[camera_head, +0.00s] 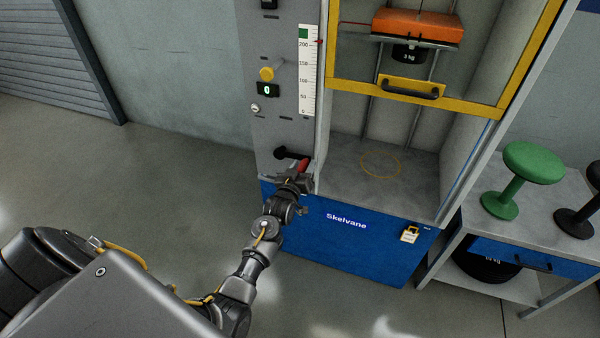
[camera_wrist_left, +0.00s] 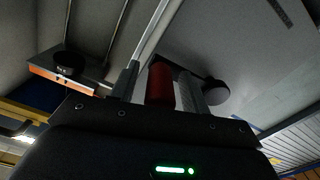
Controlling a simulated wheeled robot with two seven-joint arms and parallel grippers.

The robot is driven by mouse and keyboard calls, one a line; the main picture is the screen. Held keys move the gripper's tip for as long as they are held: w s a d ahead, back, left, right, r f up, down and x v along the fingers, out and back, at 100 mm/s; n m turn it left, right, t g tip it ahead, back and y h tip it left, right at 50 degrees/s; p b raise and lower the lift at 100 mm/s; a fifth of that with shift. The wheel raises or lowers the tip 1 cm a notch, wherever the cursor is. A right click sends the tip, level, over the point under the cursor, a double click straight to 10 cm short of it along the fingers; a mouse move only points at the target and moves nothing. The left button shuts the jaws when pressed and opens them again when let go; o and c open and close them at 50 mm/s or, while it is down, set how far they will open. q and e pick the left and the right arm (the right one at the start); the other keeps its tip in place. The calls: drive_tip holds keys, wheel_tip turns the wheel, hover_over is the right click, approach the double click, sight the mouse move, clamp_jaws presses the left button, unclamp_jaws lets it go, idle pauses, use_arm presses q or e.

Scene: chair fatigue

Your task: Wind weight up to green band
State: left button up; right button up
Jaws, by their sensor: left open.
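My left gripper (camera_head: 299,178) is at the crank on the front of the grey column. Its jaws are open, with the red crank handle (camera_head: 303,164) at the fingertips. In the left wrist view the red handle (camera_wrist_left: 160,84) stands between the two fingers (camera_wrist_left: 160,88); contact is unclear. The black crank arm (camera_head: 286,153) extends left from the handle. The orange weight block (camera_head: 420,25) hangs high in the test bay, with a black piece marked in kg (camera_head: 411,53) below. The white scale (camera_head: 307,80) has a green band (camera_head: 303,33) at its top; a red pointer (camera_head: 319,41) sits near 200, slightly below the band.
A yellow-framed guard (camera_head: 400,94) with a black handle crosses the bay. The column carries a yellow knob (camera_head: 267,74) and a display (camera_head: 266,90) reading 0. A green stool (camera_head: 516,180) stands on a bench at right. Floor at left is clear.

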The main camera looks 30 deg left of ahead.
use_arm(q)
drive_tip(key=s+d, duration=0.1)
drive_tip(key=s, duration=0.9)
drive_tip(key=shift+s+d, duration=0.15)
drive_tip(key=shift+d, duration=0.25)
use_arm(e)
drive_tip(key=shift+s+d+f, duration=0.15)
drive_tip(key=shift+d, duration=0.1)
